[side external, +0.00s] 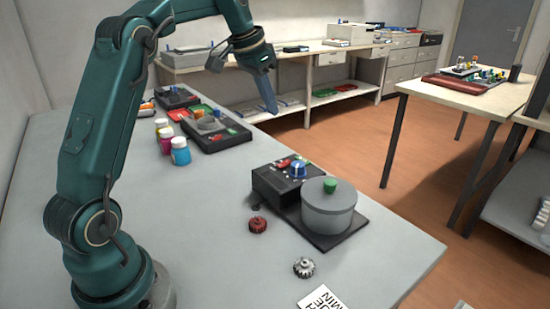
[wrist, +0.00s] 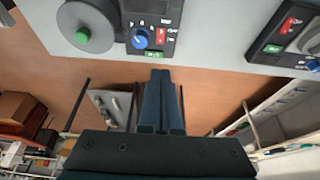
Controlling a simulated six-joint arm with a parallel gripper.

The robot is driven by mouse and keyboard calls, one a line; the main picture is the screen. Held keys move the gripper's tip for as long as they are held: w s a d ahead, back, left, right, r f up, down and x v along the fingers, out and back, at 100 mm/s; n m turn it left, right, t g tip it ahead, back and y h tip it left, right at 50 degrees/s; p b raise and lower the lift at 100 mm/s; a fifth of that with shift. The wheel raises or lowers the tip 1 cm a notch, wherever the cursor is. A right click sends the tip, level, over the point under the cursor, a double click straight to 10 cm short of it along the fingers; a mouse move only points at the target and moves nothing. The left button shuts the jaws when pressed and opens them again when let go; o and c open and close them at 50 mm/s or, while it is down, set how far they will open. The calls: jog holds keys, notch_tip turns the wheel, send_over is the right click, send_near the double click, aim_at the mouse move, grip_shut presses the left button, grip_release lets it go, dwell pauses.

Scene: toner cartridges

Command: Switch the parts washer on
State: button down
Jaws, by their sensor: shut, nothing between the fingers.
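A machine with a round grey lidded pot (side external: 328,212) and a black control box (side external: 268,186) stands on the grey bench; it looks like the parts washer. A green knob (side external: 330,185) tops the lid, and a blue knob (side external: 298,170) and red parts sit on the box. The wrist view shows its pot (wrist: 72,14), blue knob (wrist: 140,38), a red control (wrist: 160,36) and a green patch (wrist: 153,54). The switch's position is too small to tell. My gripper (side external: 270,108) is shut and empty, raised beyond the bench edge and apart from the machine.
A second black unit (side external: 226,140) with a grey part and red control stands farther back; a third (side external: 176,98) is behind it. The bench's left front is clear.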

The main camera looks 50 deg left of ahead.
aim_at(285, 162)
jog(key=x, duration=1.4)
jog(key=shift+s+f, duration=0.1)
jog(key=shift+s, duration=0.25)
jog(key=shift+w+f, duration=0.15)
jog(key=shift+f, duration=0.15)
jog(key=shift+r, duration=0.1)
jog(key=shift+s, duration=0.8)
jog(key=shift+r, duration=0.1)
